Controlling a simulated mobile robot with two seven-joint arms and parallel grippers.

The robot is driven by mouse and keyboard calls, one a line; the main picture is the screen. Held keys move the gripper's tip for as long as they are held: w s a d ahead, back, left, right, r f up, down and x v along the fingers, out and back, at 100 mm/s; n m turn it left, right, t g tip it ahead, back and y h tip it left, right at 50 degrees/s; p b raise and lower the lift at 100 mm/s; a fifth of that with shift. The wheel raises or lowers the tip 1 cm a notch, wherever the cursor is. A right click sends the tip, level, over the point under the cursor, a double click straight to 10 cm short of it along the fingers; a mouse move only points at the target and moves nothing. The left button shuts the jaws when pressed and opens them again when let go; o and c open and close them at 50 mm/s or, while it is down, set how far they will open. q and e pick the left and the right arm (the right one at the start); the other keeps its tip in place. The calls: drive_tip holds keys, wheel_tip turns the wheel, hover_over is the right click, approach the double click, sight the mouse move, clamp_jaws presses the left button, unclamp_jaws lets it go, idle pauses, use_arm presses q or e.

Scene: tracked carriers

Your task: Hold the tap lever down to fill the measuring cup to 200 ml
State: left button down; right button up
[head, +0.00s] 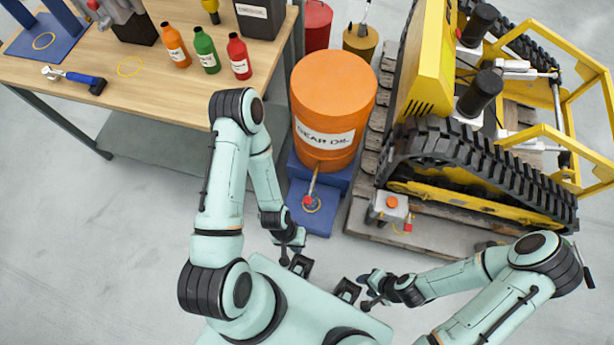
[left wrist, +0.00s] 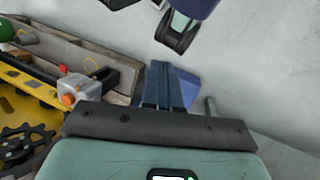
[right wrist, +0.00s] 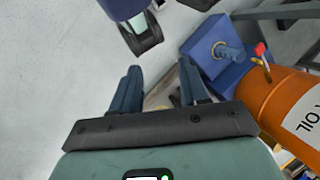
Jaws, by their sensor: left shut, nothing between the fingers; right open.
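My left gripper (head: 289,249) is shut and empty, nearer to me than the stand. My right gripper (head: 368,290) is open and empty, apart from the tap and cup, to their lower right.
A yellow tracked carrier (head: 430,150) sits on a pallet at the right, with a small grey box with an orange knob (head: 391,202) near its front. Grey floor (head: 110,240) is clear at the lower left.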

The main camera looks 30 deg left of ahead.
drive_tip(key=o, duration=0.5)
drive_tip(key=shift+f, duration=0.1)
drive_tip(key=shift+o, duration=1.2)
drive_tip(key=f+b, duration=0.2)
drive_tip(key=s+f+b, duration=0.1)
drive_tip(key=f+b, duration=0.1)
use_arm(q)
drive_tip(key=w+a+f+n+y+b, duration=0.3)
drive_tip(key=w+a+f+n+b, duration=0.1)
drive_tip(key=w+a+f+n, duration=0.35)
drive_tip(key=w+r+n+b, duration=0.2)
drive_tip(key=w+n+b, duration=0.1)
drive_tip(key=w, duration=0.3)
drive_tip(key=w+r+n+t+b, duration=0.1)
drive_tip(key=w+r+n+b, duration=0.1)
drive_tip(key=w+n, duration=0.4)
drive_tip(key=shift+w+y+b, duration=0.3)
drive_tip(key=shift+w+b, duration=0.1)
drive_tip(key=shift+w, duration=0.25)
use_arm(e)
wheel_tip(320, 180, down, 9)
drive_tip(key=w, duration=0.1)
drive_tip(key=shift+t, duration=0.4)
use_arm(q)
drive_tip(key=shift+d, duration=0.1)
use_arm(e)
drive_tip(key=shift+r, duration=0.1)
